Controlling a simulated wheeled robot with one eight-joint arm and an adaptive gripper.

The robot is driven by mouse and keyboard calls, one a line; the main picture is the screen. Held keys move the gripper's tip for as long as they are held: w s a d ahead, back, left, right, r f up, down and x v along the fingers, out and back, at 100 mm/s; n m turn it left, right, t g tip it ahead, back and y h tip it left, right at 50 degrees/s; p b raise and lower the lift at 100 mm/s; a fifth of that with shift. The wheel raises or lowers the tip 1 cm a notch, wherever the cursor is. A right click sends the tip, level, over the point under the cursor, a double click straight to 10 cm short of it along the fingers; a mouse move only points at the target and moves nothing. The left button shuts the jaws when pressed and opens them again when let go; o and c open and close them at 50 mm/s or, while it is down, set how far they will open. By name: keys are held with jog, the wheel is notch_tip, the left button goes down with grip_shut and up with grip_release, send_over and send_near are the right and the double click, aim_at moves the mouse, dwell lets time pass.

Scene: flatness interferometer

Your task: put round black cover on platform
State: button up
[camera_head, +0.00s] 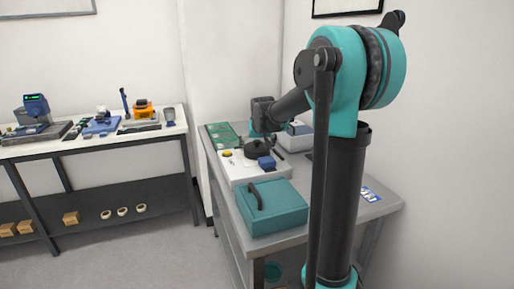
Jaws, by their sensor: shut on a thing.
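The round black cover (257,149) is a small dark disc shape over the white instrument box (240,171) on the grey table. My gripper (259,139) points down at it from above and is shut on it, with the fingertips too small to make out. I cannot tell whether the cover touches the box or hangs just above it. The platform is not clearly distinguishable; it may be hidden under the cover.
A blue block (267,163) and a yellow knob (227,153) are close by on the box. A teal case (272,207) stands in front, a green board (222,135) behind, and a grey-white device (298,135) to the right. A second bench (80,149) stands left.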

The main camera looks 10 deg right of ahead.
jog(key=o, duration=0.8)
jog(key=shift+f, duration=0.1)
jog(key=shift+o, duration=0.2)
